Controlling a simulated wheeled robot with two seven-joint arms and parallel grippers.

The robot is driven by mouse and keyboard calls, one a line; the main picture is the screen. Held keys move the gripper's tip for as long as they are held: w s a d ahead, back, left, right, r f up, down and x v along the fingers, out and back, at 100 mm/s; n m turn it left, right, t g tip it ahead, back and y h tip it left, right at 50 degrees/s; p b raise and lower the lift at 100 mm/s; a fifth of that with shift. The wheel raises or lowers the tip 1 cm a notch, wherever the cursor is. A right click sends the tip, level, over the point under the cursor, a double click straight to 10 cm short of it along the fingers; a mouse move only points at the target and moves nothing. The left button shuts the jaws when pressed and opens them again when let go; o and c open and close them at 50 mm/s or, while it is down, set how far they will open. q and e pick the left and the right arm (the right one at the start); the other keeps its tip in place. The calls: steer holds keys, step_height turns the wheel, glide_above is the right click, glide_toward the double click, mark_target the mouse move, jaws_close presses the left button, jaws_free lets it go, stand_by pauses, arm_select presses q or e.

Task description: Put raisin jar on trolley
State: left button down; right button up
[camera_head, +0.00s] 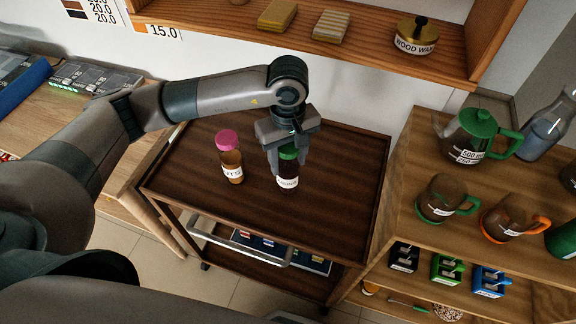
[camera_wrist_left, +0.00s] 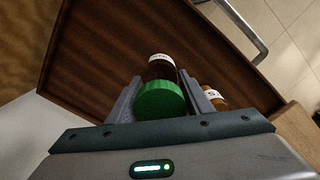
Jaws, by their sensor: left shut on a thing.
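A dark jar with a green lid and a white label (camera_head: 288,181) stands upright at the trolley top in the head view; its label is too small to read surely. My left gripper (camera_head: 288,158) comes down from above and is shut on this jar near its lid. In the left wrist view the green lid (camera_wrist_left: 160,100) sits between the two fingers. The trolley (camera_head: 330,215) has a dark wood top with a raised rim. I cannot tell whether the jar's base touches the top. My right gripper is not in view.
A pink-lidded jar (camera_head: 231,160) with a partly readable label stands on the trolley, left of the held jar. A wood shelf with a teapot (camera_head: 475,138) and mugs stands at the right. A wall shelf holds a wood wax tin (camera_head: 416,38). The trolley's right half is clear.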

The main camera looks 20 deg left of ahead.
arm_select(q)
step_height(320, 180, down, 3)
steer(key=shift+r+p, duration=0.1)
steer(key=shift+p, duration=0.7)
steer(key=shift+f, duration=0.3)
steer(key=shift+f, duration=0.15)
steer(key=c, duration=0.9)
jaws_free()
